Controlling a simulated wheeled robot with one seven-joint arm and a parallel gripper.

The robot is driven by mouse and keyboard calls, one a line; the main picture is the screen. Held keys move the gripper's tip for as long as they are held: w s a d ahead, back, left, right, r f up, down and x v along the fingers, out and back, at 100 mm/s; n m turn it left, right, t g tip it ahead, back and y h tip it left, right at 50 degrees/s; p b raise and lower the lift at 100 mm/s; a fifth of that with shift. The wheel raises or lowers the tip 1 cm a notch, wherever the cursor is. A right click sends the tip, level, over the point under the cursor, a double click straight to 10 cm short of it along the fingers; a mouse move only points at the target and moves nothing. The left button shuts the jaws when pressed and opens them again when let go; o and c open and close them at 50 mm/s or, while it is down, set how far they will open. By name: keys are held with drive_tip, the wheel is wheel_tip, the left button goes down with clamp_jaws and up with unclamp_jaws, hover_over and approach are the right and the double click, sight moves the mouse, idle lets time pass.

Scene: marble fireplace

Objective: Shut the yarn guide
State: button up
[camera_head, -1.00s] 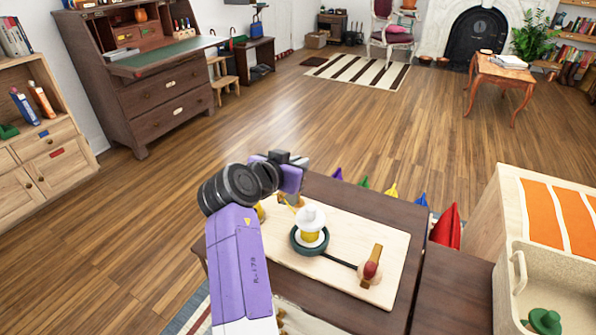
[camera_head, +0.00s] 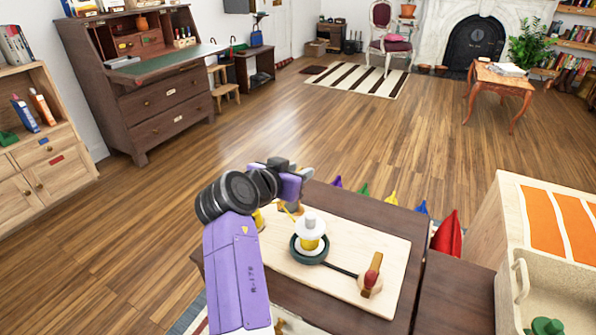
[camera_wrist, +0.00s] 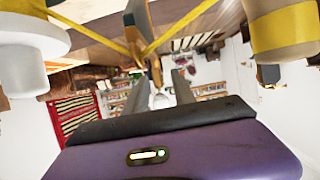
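A yarn winder stands on a pale wooden board (camera_head: 340,286), with a white-topped spool (camera_head: 311,232) wound in yellow and a crank with a red knob (camera_head: 371,279). The likely yarn guide is a slim grey and orange-brown piece (camera_wrist: 146,45) in the wrist view, with yellow yarn (camera_wrist: 185,25) meeting at it. My gripper (camera_wrist: 160,84) is open; its two grey fingers are apart and point towards the guide. I cannot tell whether they touch it. In the head view my gripper (camera_head: 292,185) is above the board's far left corner and partly hides the guide.
The board lies on a dark table (camera_head: 375,215). A light wooden cabinet (camera_head: 512,225) with a beige bin (camera_head: 560,285) stands close on the right. Coloured cones, including a red one (camera_head: 447,235), show behind the table. The floor (camera_head: 330,140) beyond is clear.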

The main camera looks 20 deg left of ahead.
drive_tip(key=v, duration=0.7)
drive_tip(key=shift+s+p, duration=0.25)
drive_tip(key=shift+p, duration=0.15)
